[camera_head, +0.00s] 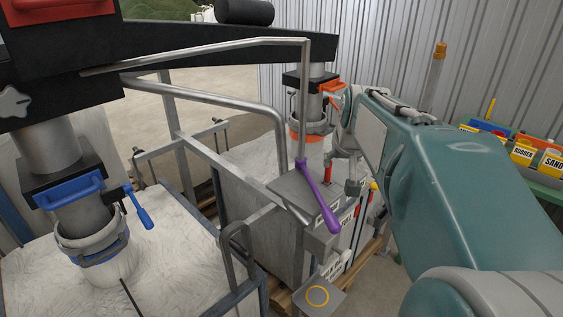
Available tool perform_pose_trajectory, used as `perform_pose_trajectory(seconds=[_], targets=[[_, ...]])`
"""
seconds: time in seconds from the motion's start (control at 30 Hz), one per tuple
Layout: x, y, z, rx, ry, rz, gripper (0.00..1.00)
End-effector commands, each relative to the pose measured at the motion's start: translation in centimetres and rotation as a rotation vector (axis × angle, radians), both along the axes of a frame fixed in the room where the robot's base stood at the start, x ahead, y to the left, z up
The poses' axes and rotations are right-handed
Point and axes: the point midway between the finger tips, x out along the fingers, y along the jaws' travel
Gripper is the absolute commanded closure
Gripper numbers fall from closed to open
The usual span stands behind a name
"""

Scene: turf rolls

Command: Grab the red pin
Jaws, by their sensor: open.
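A small red piece that may be the red pin (328,168) stands on top of the grey box (288,187), just right of the purple-handled lever (317,195). My gripper (343,170), at the end of my teal arm, is open, with grey fingers near the first red piece. It appears apart from that piece, but depth is unclear. My arm hides part of the gripper.
A blue-handled valve (140,208) sits over a white bag at left. An orange-handled valve (332,88) stands behind the box. Metal rails (225,105) cross the middle. Labelled bins (522,151) stand at right by a corrugated wall (380,50).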

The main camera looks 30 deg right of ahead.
Motion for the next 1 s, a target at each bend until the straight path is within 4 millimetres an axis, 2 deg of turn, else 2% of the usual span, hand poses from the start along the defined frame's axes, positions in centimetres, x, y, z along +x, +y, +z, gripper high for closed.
perform_pose_trajectory(seconds=[0.1,0.33,0.63,0.77,0.93,0.97,1.0], targets=[[1.0,0.4,-1.7,-0.003,0.004,0.003,0.38],[2.1,0.9,-3.1,-0.013,0.002,0.005,0.38],[4.4,-0.9,-7.0,-0.003,0.007,0.003,0.38],[4.6,-1.1,-7.6,-0.002,0.010,0.003,0.38],[4.6,-0.6,-7.3,-0.008,0.006,0.004,0.38],[4.6,-0.6,-7.3,-0.008,0.005,0.004,0.40],[4.6,-0.6,-7.2,-0.009,0.004,0.004,0.58]])
